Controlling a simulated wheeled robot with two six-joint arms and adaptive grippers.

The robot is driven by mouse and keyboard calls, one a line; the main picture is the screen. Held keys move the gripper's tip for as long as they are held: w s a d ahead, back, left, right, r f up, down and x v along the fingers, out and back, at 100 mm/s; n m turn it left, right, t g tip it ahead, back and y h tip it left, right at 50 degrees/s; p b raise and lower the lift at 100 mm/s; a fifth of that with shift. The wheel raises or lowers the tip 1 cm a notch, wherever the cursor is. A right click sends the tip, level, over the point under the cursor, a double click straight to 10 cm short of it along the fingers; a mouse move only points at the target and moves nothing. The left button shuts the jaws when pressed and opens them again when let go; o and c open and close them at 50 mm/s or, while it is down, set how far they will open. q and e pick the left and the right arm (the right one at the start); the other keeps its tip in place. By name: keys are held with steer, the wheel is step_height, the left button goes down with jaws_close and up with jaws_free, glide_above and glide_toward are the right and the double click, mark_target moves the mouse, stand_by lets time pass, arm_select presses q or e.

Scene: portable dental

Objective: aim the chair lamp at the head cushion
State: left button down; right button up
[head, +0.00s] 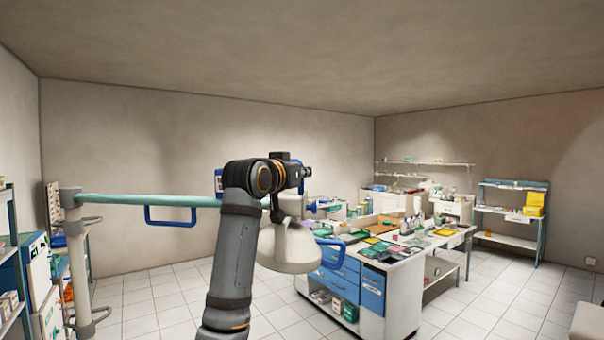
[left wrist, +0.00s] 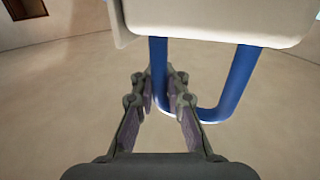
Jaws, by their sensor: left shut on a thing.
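The chair lamp's white, bell-shaped head (head: 290,250) hangs in the middle of the head view, partly behind my left arm. A blue loop handle (head: 334,240) sticks out on its right. A pale green boom (head: 140,200) runs to it from a post at the left. My left gripper (head: 302,174) is up by the top of the lamp. In the left wrist view, its fingers (left wrist: 163,88) are shut on one leg of a blue U-shaped handle (left wrist: 236,85) below a white housing (left wrist: 215,20). I cannot make out the head cushion. My right gripper is out of view.
A white and blue cabinet bench (head: 392,285) with trays stands behind the lamp to the right. The grey post (head: 78,262) and shelves (head: 10,260) are at the left. A pale object (head: 590,322) is cut off at lower right. Tiled floor (head: 490,300) is clear there.

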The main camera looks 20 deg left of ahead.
arm_select(q)
steer(key=shift+n+y, duration=0.5)
steer(key=shift+y, duration=0.3)
steer(key=w, duration=0.2)
steer(key=w+a, duration=0.1)
steer(key=w, duration=0.2)
steer(key=shift+w+a+p, duration=0.2)
steer(key=shift+p, duration=0.1)
steer(key=c, duration=1.4)
jaws_free()
steer(key=shift+s+a, duration=0.1)
steer(key=s, duration=1.2)
steer(key=shift+a, duration=0.3)
